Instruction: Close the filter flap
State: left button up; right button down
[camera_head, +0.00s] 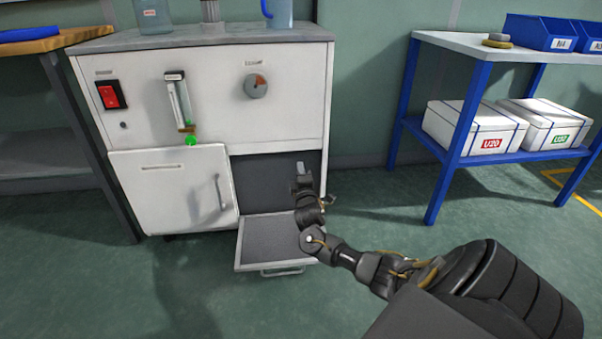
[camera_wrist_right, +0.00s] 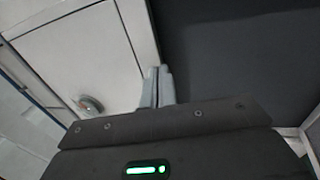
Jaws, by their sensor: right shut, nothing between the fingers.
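The filter flap (camera_head: 262,240) is a grey panel with a light frame at the lower right of the white cabinet (camera_head: 215,105). It hangs open, folded down and out toward me, with its bar handle (camera_head: 282,272) on the near edge. Behind it is the dark filter opening (camera_head: 255,180). My right gripper (camera_head: 301,168) is in front of the opening's right part, above the flap, with its fingers pointing up; the wrist hides part of the flap's right side. In the right wrist view its fingers (camera_wrist_right: 157,88) are together and empty, beside the dark opening (camera_wrist_right: 230,50). My left gripper is out of view.
A closed white door (camera_head: 175,190) is left of the opening. Above are a red switch (camera_head: 111,94), a flow tube (camera_head: 179,100) and a dial (camera_head: 256,86). A blue rack (camera_head: 465,130) with white boxes stands right. The floor between is clear.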

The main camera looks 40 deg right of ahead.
notch_tip(320, 180, down, 14)
jog(key=s+a+b, duration=0.1)
jog(key=shift+s+a+r, duration=0.15)
jog(key=shift+s+a, duration=0.15)
jog(key=shift+s, duration=0.1)
